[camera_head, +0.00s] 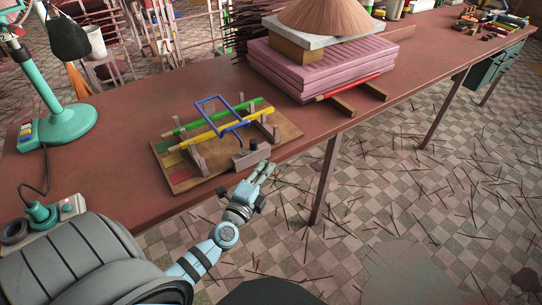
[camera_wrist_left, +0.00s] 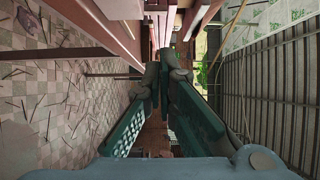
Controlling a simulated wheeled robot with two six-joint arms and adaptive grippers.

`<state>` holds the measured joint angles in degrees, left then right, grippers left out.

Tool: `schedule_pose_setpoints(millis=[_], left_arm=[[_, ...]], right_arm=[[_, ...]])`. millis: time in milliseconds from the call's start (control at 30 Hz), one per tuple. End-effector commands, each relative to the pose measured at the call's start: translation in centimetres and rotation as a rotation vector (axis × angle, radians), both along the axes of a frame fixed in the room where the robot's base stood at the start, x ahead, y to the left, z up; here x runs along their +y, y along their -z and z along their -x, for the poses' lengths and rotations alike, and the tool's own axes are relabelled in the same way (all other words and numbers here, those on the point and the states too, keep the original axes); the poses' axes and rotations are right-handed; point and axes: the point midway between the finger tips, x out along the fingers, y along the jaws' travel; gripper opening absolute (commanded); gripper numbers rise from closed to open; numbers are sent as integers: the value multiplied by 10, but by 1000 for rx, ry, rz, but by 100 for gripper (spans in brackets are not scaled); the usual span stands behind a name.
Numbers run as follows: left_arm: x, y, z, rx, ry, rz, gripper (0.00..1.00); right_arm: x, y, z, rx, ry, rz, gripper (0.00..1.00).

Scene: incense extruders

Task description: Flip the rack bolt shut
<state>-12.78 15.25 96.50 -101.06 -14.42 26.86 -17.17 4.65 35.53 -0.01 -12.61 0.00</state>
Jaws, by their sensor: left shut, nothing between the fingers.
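The rack is a wooden board (camera_head: 178,180) with uprights carrying a green rod (camera_head: 195,125) and a yellow rod (camera_head: 205,130). A blue wire frame (camera_head: 208,101) stands up across the rods. At the board's right front is a grey block (camera_head: 246,158) with a small dark piece, likely the bolt, on top; its exact position is too small to tell. My left gripper (camera_head: 266,170) is shut and empty, just in front of the block at the table edge; I cannot tell if it touches. Its fingers meet in the left wrist view (camera_wrist_left: 165,72). My right gripper is out of view.
Behind the rack, pink stacked slabs (camera_head: 310,68) carry a board and a brown cone (camera_head: 325,18). A green lamp stand (camera_head: 68,122) is at the left. The table (camera_head: 110,160) is clear between lamp and rack. Thin sticks litter the tiled floor.

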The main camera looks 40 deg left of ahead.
Motion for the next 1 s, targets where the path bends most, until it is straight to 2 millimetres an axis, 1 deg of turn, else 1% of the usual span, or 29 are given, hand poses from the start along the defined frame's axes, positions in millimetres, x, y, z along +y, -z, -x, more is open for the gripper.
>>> schedule_pose_setpoints(millis=[33,100,233,867,900,967,1000], left_arm=[[-2,2,9,1,1,-1,0],[-4,2,18,1,1,0,0],[-6,1,28,0,1,-1,0],[-6,1,29,7,1,-20,0],[-4,9,30,28,-5,3,0],[3,38,35,94,-26,67,0],[9,65,42,153,-50,127,0]], right_arm=[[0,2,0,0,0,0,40],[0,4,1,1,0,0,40],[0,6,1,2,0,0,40],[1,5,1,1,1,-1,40],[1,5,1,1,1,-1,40],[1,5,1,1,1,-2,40],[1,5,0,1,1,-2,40]])
